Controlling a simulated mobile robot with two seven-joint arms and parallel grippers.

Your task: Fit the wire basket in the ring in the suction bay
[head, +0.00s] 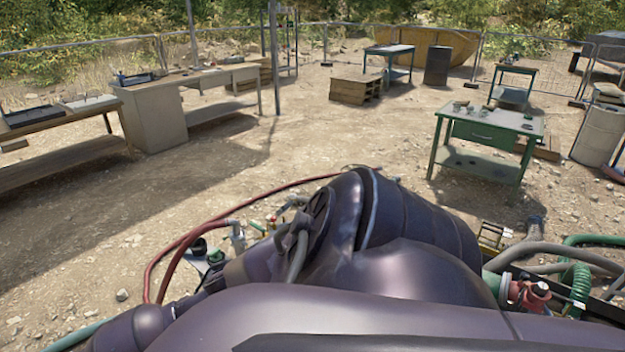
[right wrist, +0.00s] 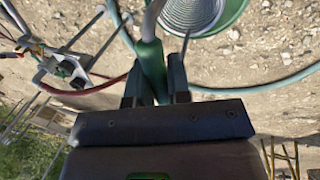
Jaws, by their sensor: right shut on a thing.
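In the right wrist view my right gripper (right wrist: 154,88) is shut on a green grip (right wrist: 150,62) with a grey rod running up out of the frame. A round, ribbed or meshed grey metal vessel with a green outer side (right wrist: 190,10) shows at the top edge, just beyond the fingers. It may be the wire basket, but I cannot tell whether it joins the held rod. In the head view my large purple arm links hide the right gripper and the area below. The ring and the suction bay cannot be made out. My left gripper is not in view.
Red hoses (head: 165,250) and pipe fittings (head: 237,231) lie left of my arm. A red valve (head: 533,296) and green hoses (head: 578,275) are at right. A green table (head: 480,160) and a long workbench (head: 60,120) stand farther off, with open gravel between.

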